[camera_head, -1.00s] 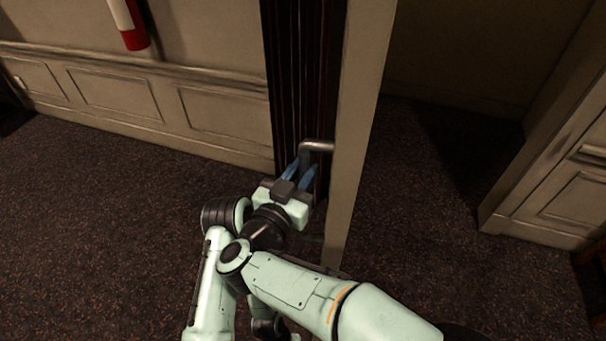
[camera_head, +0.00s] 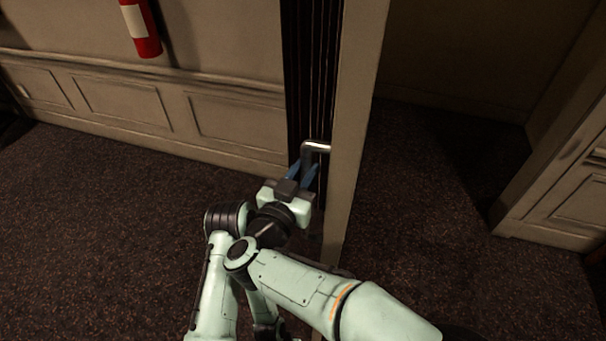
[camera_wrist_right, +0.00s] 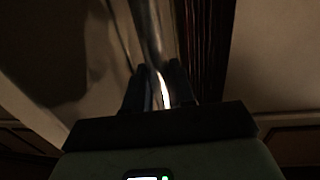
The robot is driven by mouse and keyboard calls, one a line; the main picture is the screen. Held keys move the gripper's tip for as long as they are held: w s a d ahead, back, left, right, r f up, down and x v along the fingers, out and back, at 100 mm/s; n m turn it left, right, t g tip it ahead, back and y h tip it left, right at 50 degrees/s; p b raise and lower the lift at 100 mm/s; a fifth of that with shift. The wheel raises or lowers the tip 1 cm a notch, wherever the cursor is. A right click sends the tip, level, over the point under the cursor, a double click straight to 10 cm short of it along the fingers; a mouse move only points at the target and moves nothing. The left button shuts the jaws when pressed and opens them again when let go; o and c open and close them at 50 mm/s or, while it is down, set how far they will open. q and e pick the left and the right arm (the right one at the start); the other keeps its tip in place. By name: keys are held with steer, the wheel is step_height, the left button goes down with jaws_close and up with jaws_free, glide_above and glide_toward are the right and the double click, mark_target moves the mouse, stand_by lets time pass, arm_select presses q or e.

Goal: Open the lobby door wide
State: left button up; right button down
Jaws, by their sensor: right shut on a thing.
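The lobby door stands open and nearly edge-on in the head view, with its pale edge (camera_head: 355,130) facing me and its dark grooved face (camera_head: 312,80) to the left. A shiny metal lever handle (camera_head: 316,147) sticks out from the dark face. My right gripper (camera_head: 303,174) is shut on this handle, its blue fingers around the lever's bent end. In the right wrist view, the metal handle (camera_wrist_right: 163,88) runs between the two dark fingers (camera_wrist_right: 160,92). My left gripper is not in view.
A red fire extinguisher (camera_head: 148,42) hangs on the panelled wall (camera_head: 235,120) at the left. Dark carpet (camera_head: 110,220) is clear between that wall and the door. Right of the door is a dim opening, with another panelled wall corner (camera_head: 550,215) at the far right.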

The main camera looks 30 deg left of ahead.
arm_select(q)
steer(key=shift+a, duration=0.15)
arm_select(e)
steer(key=shift+w+r, duration=0.25)
steer(key=shift+w, duration=0.05)
steer(key=c, duration=1.4)
jaws_free()
steer(key=o, duration=0.4)
steer(key=shift+w, duration=0.2)
steer(key=shift+w+a+f, duration=0.25)
steer(key=shift+w, duration=0.05)
steer(key=shift+s, duration=0.55)
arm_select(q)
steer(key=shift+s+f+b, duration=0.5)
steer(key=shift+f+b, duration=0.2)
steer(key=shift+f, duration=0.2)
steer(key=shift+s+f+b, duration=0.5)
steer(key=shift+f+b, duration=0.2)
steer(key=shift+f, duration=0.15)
arm_select(e)
steer(key=shift+s+d, duration=0.15)
steer(key=shift+s, duration=1.9)
steer(key=shift+s+d, duration=0.15)
steer(key=shift+s, duration=1.95)
steer(key=shift+s+d, duration=0.15)
steer(key=shift+s, duration=1.9)
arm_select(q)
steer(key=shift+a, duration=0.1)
arm_select(e)
steer(key=shift+w, duration=0.1)
